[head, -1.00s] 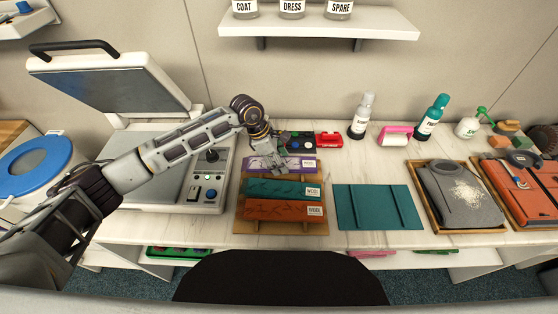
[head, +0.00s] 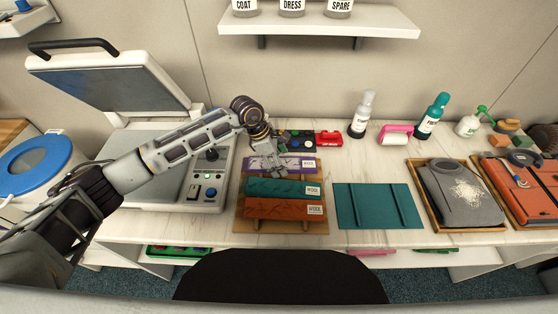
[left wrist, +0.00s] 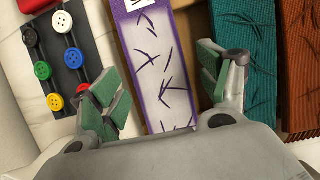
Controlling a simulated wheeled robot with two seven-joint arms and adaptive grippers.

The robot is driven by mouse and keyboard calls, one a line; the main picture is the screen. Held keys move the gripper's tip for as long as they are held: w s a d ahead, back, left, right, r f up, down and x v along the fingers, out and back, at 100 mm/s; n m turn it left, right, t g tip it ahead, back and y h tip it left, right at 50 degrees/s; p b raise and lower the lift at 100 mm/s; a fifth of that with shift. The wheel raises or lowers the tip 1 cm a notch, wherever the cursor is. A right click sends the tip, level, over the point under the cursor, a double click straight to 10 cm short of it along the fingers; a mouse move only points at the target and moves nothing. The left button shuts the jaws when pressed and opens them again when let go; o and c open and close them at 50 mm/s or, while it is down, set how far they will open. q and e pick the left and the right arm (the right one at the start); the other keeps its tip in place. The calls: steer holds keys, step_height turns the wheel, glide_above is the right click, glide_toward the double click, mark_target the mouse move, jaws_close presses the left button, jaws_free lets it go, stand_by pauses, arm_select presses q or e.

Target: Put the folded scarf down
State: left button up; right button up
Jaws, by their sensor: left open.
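A folded purple scarf (head: 296,166) with dark crease marks and a white label lies at the back of a wooden tray (head: 282,227). A teal scarf (head: 270,188) and a rust scarf (head: 270,209), both labelled WOOL, lie in front of it. My left gripper (head: 269,165) is at the purple scarf's left part. In the left wrist view the open fingers (left wrist: 160,75) stand on either side of the purple scarf (left wrist: 152,60), with gaps between. The teal scarf (left wrist: 245,30) is beside the right finger. My right gripper is not in view.
A press (head: 150,150) with a raised lid stands left of the tray. A card of coloured buttons (left wrist: 60,55) lies close behind the scarf.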

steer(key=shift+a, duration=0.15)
arm_select(q)
steer(key=shift+r, duration=0.15)
steer(key=shift+a+r, duration=0.15)
steer(key=shift+r, duration=0.1)
steer(key=b+v, duration=0.1)
steer(key=v, duration=1)
steer(key=shift+r, duration=0.2)
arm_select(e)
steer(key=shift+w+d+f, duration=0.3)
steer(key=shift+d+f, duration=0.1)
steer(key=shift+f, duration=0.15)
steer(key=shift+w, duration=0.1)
arm_select(q)
steer(key=shift+o, duration=0.5)
steer(key=shift+a, duration=0.1)
steer(key=shift+a, duration=0.1)
